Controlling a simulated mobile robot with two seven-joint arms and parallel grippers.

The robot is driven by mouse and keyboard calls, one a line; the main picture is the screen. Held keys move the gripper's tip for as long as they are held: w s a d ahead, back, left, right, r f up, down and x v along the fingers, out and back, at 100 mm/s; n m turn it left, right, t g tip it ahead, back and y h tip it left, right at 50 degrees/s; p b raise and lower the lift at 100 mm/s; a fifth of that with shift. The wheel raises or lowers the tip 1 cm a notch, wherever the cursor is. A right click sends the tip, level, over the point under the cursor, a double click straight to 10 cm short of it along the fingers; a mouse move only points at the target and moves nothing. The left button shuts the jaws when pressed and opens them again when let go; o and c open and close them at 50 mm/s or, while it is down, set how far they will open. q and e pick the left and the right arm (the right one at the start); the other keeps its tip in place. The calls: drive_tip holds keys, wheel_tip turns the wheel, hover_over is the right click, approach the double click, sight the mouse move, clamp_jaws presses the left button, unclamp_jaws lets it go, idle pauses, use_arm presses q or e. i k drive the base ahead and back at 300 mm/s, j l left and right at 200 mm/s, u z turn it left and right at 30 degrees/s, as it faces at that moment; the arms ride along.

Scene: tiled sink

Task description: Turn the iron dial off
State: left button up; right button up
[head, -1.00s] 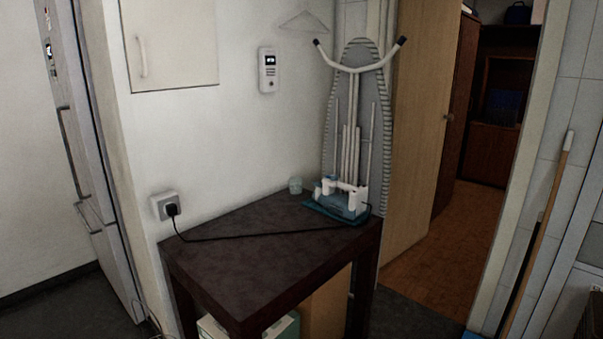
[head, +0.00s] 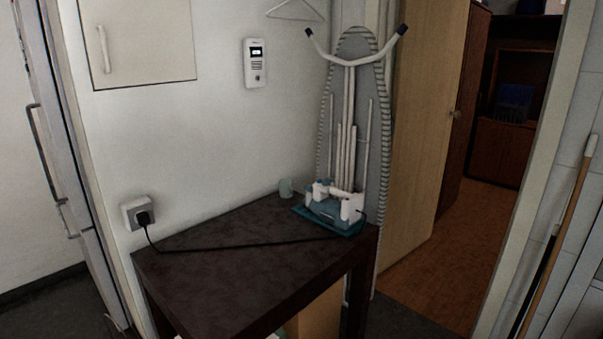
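The iron (head: 336,205), white and teal, stands on a teal base at the far right corner of a dark table (head: 235,270). Its black cord runs across the table to a plug in the wall socket (head: 139,213) on the left. The dial is too small to make out. Neither of my grippers shows in the head view.
A wooden door (head: 420,130) stands open to the right. The table's front and middle are clear except for the cord.

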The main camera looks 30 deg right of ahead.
sight(325, 182)
drive_tip(key=i+l+u, duration=0.15)
drive_tip(key=l, duration=0.3)
drive_tip(key=l+u, duration=0.2)
drive_tip(key=l, duration=0.25)
drive_tip(key=i+l, duration=0.1)
drive_tip(key=l, duration=0.35)
drive_tip(key=i+l, duration=0.15)
drive_tip(key=l, duration=0.35)
drive_tip(key=u, duration=0.05)
